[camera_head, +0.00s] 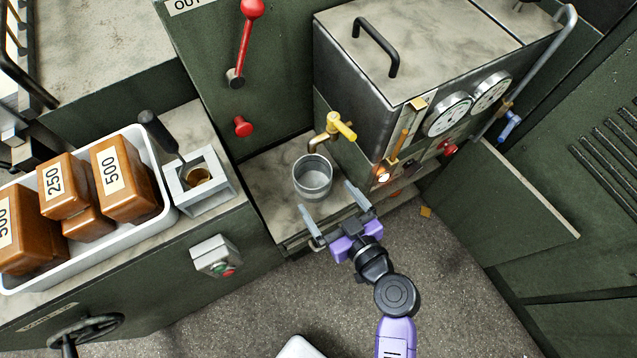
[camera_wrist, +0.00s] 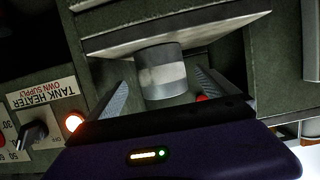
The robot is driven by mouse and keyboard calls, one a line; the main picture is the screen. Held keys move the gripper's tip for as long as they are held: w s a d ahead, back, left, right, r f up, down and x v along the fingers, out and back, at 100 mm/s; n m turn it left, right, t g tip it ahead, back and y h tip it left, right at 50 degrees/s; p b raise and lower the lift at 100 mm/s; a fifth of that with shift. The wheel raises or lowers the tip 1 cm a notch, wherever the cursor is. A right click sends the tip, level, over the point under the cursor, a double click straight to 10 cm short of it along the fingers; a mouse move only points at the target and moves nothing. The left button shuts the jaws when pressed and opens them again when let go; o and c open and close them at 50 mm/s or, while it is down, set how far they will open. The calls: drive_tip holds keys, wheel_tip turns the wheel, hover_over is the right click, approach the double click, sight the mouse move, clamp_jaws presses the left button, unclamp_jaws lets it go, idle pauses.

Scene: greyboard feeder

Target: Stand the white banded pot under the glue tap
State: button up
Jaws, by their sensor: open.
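The grey-white pot (camera_head: 313,184) stands upright on the stone-topped ledge (camera_head: 278,200), its open mouth facing up. The glue tap (camera_head: 341,126) has a yellow handle, and its brass spout ends just above the pot's far rim in the head view. In the wrist view the pot (camera_wrist: 162,78) shows a pale band around its side. My gripper (camera_head: 332,207) is open and empty in front of the pot. In the wrist view its two fingers (camera_wrist: 163,92) flank the pot, with gaps on both sides. I cannot tell how far they reach around it.
A dark tank with gauges (camera_head: 447,115) stands right of the pot. A green panel with a red lever (camera_head: 246,45) rises behind left. A white tray (camera_head: 160,200) of brown blocks and a square holder (camera_head: 205,207) lie left. The floor in front is open.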

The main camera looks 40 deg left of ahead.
drive_tip(key=shift+v, duration=2.1)
drive_tip(key=s+d+f+m+t+h, duration=0.1)
drive_tip(key=s+d+m+t+h, duration=0.25)
drive_tip(key=d, duration=0.85)
drive_tip(key=s+d+f+m+t+h, duration=0.15)
drive_tip(key=s+d+m+h, duration=0.3)
drive_tip(key=d, duration=0.75)
drive_tip(key=s+d+r+m+t+h, duration=0.2)
drive_tip(key=s+d+r, duration=0.2)
drive_tip(key=r, duration=0.5)
drive_tip(key=s+d+r+m+t+h, duration=0.2)
drive_tip(key=s+r, duration=0.4)
drive_tip(key=r, duration=0.3)
drive_tip(key=shift+s+d+m+h, duration=0.15)
drive_tip(key=shift+d+m+h, duration=0.55)
drive_tip(key=shift+d, duration=0.3)
drive_tip(key=shift+r, duration=0.25)
